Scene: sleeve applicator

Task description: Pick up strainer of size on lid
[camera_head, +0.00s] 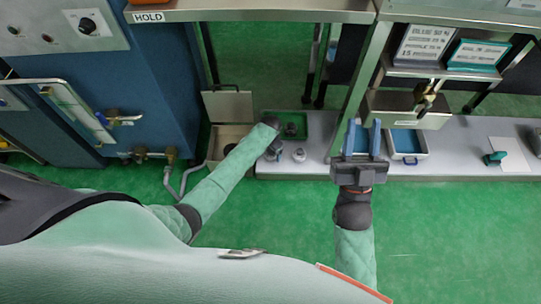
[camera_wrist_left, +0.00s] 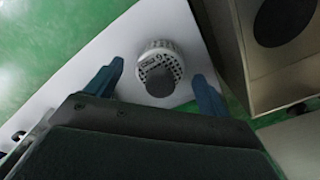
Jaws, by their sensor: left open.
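A white round part with small holes and a dark grey knob, which looks like the strainer (camera_wrist_left: 160,62), lies on the white counter in the left wrist view. My left gripper (camera_wrist_left: 157,86) is open, with one blue finger on each side of this part and visible gaps between. In the head view my left gripper (camera_head: 273,151) points down over the counter, partly hidden by its own wrist. A small whitish round part (camera_head: 299,155) sits just right of it. My right gripper (camera_head: 363,136) is open and empty in front of the counter. I cannot read any size on a lid.
A green tray (camera_head: 302,135) with a dark item lies behind my left gripper. An open box (camera_head: 226,145) stands to its left. A metal post (camera_head: 353,90) rises between my grippers. A blue-lined white tray (camera_head: 408,141) and a teal tool (camera_head: 495,157) lie right.

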